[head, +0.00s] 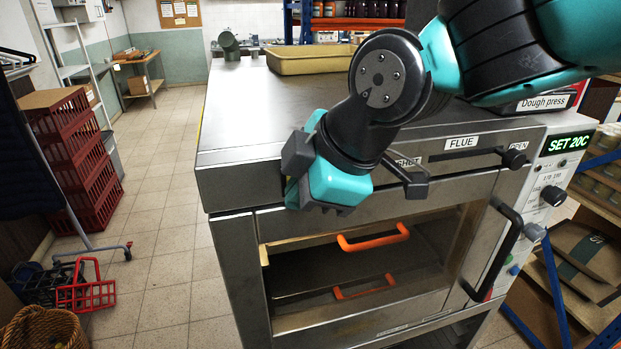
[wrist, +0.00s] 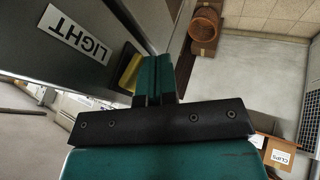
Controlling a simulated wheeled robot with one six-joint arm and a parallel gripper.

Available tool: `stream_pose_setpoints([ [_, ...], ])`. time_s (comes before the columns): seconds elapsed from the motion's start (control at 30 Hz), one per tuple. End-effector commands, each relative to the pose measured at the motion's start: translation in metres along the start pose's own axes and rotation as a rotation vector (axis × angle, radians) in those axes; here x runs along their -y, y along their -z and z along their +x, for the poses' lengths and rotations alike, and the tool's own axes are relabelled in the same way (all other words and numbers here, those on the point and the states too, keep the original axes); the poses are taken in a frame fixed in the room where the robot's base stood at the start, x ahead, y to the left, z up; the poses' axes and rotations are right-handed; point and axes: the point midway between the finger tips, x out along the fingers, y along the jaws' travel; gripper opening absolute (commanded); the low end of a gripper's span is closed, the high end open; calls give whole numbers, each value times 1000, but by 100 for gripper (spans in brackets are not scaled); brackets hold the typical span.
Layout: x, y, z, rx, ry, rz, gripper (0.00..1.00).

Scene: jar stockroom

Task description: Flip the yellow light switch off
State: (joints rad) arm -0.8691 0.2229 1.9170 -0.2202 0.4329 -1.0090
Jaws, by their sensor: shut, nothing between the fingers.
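The yellow light switch (wrist: 130,72) shows in the wrist view on a grey metal face, beside a white LIGHT label (wrist: 74,32). My gripper (wrist: 153,70) is shut and empty, with its teal fingers together right beside the switch. I cannot tell whether they touch it, and they cover part of it. In the head view my gripper (head: 292,188) is at the front left of the steel oven (head: 245,160), just below its top edge. The switch and its label are not distinguishable there, and the switch's on or off position is unclear.
A FLUE slider with a black knob (head: 515,158) runs along the oven front right of my gripper. Below are a window with orange handles (head: 374,238) and a black door handle (head: 494,250). Red crates (head: 75,160) stand left; the tiled floor (head: 165,230) between is open.

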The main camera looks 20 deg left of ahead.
Motion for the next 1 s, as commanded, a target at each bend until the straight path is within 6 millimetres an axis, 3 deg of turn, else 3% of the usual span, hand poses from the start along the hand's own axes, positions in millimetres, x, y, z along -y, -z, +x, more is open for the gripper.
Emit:
stream_pose_setpoints([
  [0.27, 0, 0, 1, 0, -2, 0, 0],
  [0.5, 0, -5, 13, -14, -73, -27, 0],
  [1.0, -8, 3, -3, -14, -76, -28, 0],
])
